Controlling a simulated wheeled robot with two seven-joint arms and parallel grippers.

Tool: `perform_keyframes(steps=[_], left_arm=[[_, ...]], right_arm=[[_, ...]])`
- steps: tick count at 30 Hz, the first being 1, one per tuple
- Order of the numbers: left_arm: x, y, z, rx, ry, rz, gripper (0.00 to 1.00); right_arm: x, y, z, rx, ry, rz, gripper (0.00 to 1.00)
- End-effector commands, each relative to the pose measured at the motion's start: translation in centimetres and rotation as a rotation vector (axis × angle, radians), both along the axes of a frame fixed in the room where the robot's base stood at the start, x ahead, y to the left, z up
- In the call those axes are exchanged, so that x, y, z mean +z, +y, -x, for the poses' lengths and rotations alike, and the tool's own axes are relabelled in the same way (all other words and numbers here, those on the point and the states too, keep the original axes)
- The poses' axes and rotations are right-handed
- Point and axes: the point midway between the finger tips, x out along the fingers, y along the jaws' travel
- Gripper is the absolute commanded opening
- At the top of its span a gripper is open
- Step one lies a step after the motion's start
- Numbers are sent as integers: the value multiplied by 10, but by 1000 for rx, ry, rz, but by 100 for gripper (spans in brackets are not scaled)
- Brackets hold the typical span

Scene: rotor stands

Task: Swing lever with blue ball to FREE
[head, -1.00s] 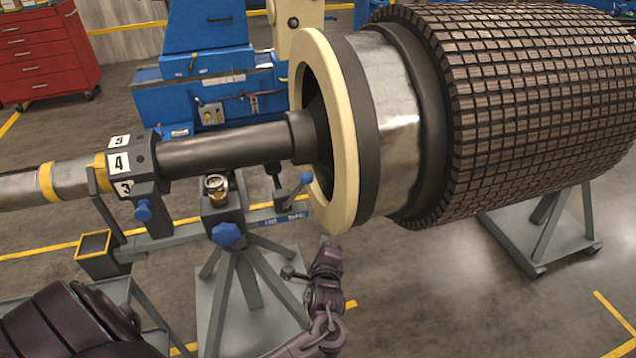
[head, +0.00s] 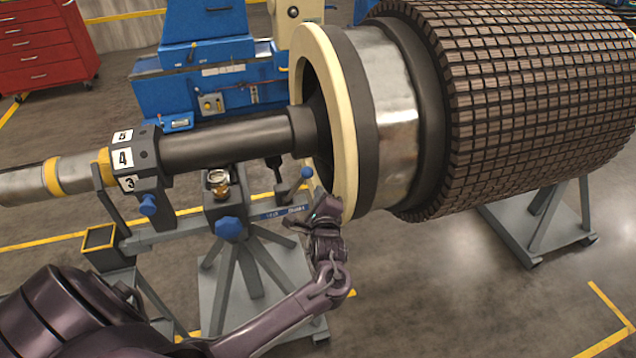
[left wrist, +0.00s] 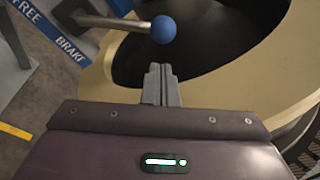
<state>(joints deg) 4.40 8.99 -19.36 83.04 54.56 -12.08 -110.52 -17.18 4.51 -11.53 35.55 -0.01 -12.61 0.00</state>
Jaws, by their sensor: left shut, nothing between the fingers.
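The lever's blue ball (head: 306,173) stands on a short metal rod beside the cream ring of the rotor in the head view. In the left wrist view the blue ball (left wrist: 163,29) is just beyond my fingertips, with a visible gap, and its rod runs off to the left. A blue label plate (left wrist: 50,28) there reads FREE and a partly cut-off BRAKE; FREE is toward the upper left. My left gripper (left wrist: 161,70) is shut and empty, pointing at the ball. In the head view the left gripper (head: 325,208) is just below the ball. My right gripper is not seen.
The rotor's cream ring (head: 342,120) is close to my left gripper. A grey stand (head: 225,215) with blue knobs and a small glass cup (head: 219,184) carries the shaft (head: 225,140). Open floor lies at the lower right.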

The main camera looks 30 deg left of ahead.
Motion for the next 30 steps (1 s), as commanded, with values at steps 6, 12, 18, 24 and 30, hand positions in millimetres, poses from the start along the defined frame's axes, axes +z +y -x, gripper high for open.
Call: perform_keyframes(steps=[6,12,18,24,30], left_arm=[[-3,20,-27,0,1,-1,0],[-6,28,-36,-1,0,0,0],[-6,28,-36,-2,1,1,0],[-6,28,-37,-1,-3,4,0],[-3,29,-45,-2,-35,29,0]], right_arm=[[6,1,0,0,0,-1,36],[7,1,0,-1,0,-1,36],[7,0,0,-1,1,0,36],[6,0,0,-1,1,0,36],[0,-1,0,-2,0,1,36]])
